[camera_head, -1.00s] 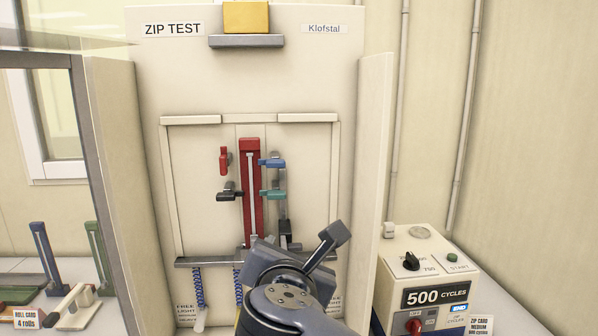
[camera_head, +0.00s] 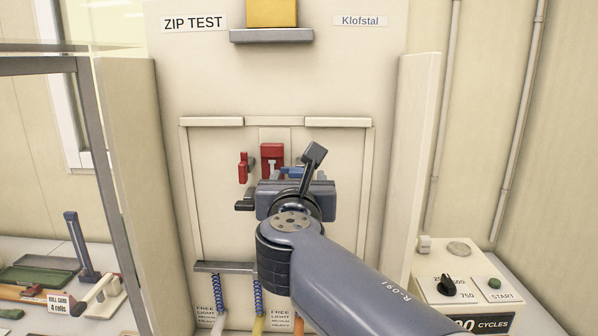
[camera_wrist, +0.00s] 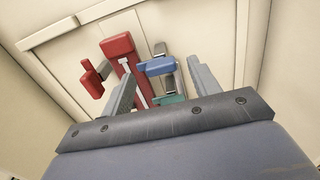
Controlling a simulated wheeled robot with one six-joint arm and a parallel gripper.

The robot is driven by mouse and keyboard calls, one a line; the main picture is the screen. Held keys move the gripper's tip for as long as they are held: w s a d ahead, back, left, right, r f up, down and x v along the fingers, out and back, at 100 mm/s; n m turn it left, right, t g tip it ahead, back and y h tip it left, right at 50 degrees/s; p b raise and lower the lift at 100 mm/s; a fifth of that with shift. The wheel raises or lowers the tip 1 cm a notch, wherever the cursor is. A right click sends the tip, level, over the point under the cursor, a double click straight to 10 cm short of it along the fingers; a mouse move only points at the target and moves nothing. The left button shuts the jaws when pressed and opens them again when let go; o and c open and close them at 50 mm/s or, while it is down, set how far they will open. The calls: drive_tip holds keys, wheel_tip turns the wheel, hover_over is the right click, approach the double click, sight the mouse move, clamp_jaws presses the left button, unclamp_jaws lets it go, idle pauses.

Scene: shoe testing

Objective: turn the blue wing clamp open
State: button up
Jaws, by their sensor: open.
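The blue wing clamp (camera_head: 294,173) sits on the test panel, right of the red upright bar (camera_head: 272,154), and is partly hidden behind my arm. In the wrist view the blue wing clamp (camera_wrist: 157,66) shows its wing lying roughly level. My gripper (camera_wrist: 165,90) is open, with one grey finger on each side of the blue clamp in the picture. No contact with the clamp shows.
A teal clamp (camera_wrist: 171,98) sits just below the blue one. A red clamp (camera_head: 245,167) and a black clamp (camera_head: 244,201) are left of the bar. Side walls flank the panel, the right wall (camera_head: 412,165) near my arm. A control box (camera_head: 464,286) stands at right.

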drive_tip(key=shift+w, duration=1)
drive_tip(key=c, duration=1)
